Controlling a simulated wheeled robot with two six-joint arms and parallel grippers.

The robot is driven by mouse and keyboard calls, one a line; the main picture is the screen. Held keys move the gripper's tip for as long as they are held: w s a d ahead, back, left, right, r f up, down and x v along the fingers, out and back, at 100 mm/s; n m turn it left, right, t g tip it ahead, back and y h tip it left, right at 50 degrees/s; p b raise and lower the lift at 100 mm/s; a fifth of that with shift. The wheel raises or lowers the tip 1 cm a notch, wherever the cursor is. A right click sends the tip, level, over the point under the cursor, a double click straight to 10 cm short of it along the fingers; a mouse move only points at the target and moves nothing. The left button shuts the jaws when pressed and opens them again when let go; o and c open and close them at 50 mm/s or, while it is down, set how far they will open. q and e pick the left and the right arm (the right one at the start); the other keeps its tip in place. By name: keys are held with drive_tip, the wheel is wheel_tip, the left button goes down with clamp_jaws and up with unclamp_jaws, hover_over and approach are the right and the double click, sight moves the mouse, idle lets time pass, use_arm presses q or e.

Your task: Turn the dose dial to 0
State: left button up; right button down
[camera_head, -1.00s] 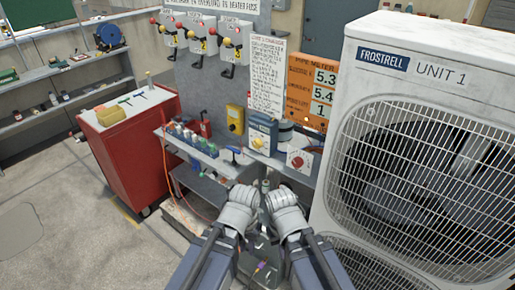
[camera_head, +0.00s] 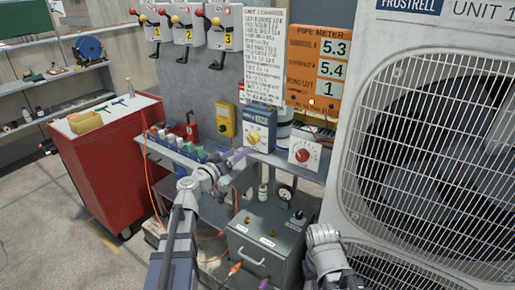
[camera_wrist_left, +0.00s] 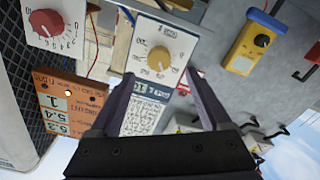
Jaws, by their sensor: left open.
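A blue box with a pale face carries a yellow dial (camera_head: 254,138) on the grey shelf; in the left wrist view the yellow dial (camera_wrist_left: 161,58) shows upside down with marks around it. A white box with a red dial (camera_head: 302,155) stands to its right; the red dial (camera_wrist_left: 45,22) is at upper left in the wrist view. Lettering is too small to tell which is the dose dial. My left gripper (camera_head: 237,157) is open and empty, in front of the yellow dial. Its fingers (camera_wrist_left: 161,76) point towards it, apart from it. My right wrist shows at lower right; its fingers are hidden.
A yellow wall box (camera_head: 226,120) and a row of bottles (camera_head: 182,142) are left of the dials. A grey case (camera_head: 265,243) stands below. The large condenser unit (camera_head: 355,120) closes the right side, and a red cabinet (camera_head: 105,155) stands left.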

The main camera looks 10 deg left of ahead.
sight(252, 141)
use_arm(q)
drive_tip(key=shift+x, duration=3.95)
drive_tip(key=shift+c, duration=0.2)
clamp_jaws()
